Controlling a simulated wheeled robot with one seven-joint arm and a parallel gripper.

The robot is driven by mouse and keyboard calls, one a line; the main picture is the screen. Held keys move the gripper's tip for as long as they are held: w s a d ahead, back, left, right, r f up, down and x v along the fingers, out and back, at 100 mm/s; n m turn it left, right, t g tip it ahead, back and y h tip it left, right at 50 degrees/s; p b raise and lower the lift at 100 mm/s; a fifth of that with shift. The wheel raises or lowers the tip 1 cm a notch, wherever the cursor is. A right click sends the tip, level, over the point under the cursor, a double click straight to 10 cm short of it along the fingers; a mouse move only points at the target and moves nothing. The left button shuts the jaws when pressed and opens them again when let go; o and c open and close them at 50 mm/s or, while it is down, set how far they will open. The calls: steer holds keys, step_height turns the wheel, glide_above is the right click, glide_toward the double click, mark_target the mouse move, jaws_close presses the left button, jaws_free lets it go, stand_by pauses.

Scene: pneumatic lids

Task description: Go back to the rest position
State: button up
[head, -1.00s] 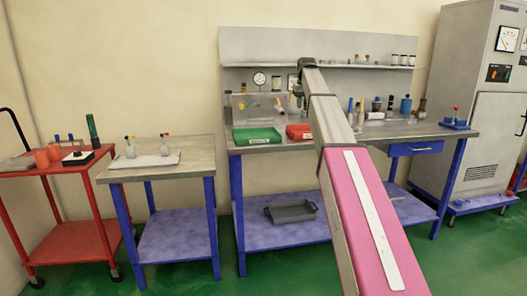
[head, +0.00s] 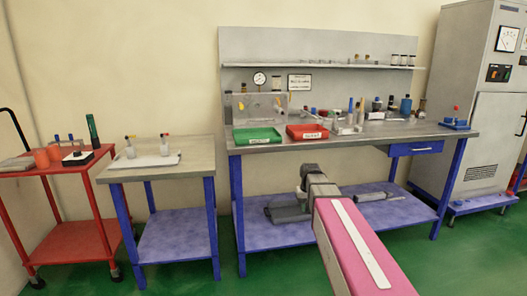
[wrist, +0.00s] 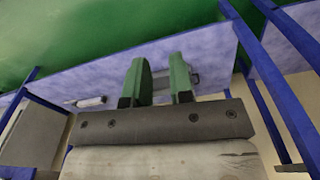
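My arm (head: 345,225) reaches forward in the head view. Its far end is low, in front of the workbench's blue lower shelf (head: 255,237) and below the bench top. The fingers cannot be made out there. In the wrist view my gripper (wrist: 160,82) shows two green fingers standing apart with nothing between them. The lower shelf (wrist: 215,45) shows beyond the fingertips in that view.
The bench top (head: 350,134) carries a green bin (head: 257,136), a red bin (head: 307,132) and several small parts. A side table (head: 190,150) and red cart (head: 70,236) stand left.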

steer(key=s+f, duration=0.6)
steer(key=s, duration=0.3)
steer(key=s+f, duration=0.6)
steer(key=s, duration=0.3)
steer(key=shift+d+m+g, duration=0.15)
steer(key=shift+m+g, duration=0.15)
